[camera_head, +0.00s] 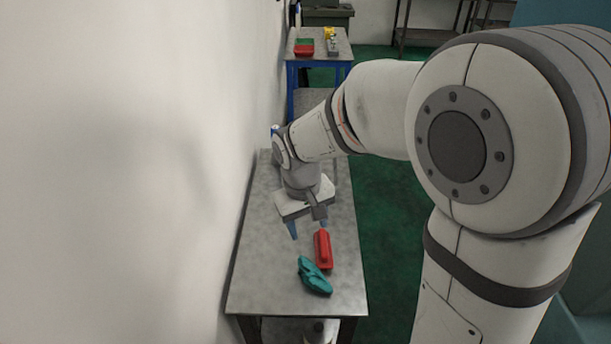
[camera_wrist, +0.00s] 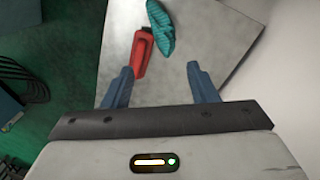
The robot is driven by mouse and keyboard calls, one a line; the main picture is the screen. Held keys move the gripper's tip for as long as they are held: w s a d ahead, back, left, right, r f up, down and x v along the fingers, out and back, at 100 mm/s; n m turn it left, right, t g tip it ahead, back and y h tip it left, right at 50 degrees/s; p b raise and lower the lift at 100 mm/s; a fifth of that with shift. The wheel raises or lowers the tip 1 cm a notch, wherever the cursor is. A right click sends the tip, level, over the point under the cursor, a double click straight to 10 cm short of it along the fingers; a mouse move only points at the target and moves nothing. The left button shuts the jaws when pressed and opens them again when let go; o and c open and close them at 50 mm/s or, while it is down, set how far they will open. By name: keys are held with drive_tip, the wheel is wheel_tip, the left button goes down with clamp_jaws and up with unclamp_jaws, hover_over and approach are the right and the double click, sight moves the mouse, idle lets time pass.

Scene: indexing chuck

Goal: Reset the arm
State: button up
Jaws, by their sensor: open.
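My gripper (camera_head: 308,230) is over the grey table (camera_head: 262,275), pointing down with its blue fingers apart and nothing between them. In the wrist view my gripper (camera_wrist: 162,88) shows both fingers spread wide. A red block-like object (camera_head: 323,250) lies on the table close to the right finger in the head view; it also shows in the wrist view (camera_wrist: 142,55), near the left finger. A teal object (camera_head: 314,276) lies beside the red one, nearer the table's front edge, and shows in the wrist view (camera_wrist: 161,28). I cannot tell whether the two objects touch.
A white wall (camera_head: 120,180) runs along the table's left side. A blue-framed table (camera_head: 319,61) at the back holds red, green and yellow items. Green floor (camera_head: 385,220) lies to the right. The table's front left part is bare.

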drive_tip(key=s+d+r+m+t+y, duration=0.1)
drive_tip(key=s+d+r+m, duration=0.3)
drive_tip(key=s+d, duration=0.8)
wheel_tip(320, 180, up, 3)
drive_tip(key=shift+s+d+f+m+t, duration=0.15)
drive_tip(key=shift+d+m+t, duration=0.15)
drive_tip(key=shift+d+t, duration=0.5)
drive_tip(key=shift+d, duration=0.15)
drive_tip(key=shift+c, duration=0.2)
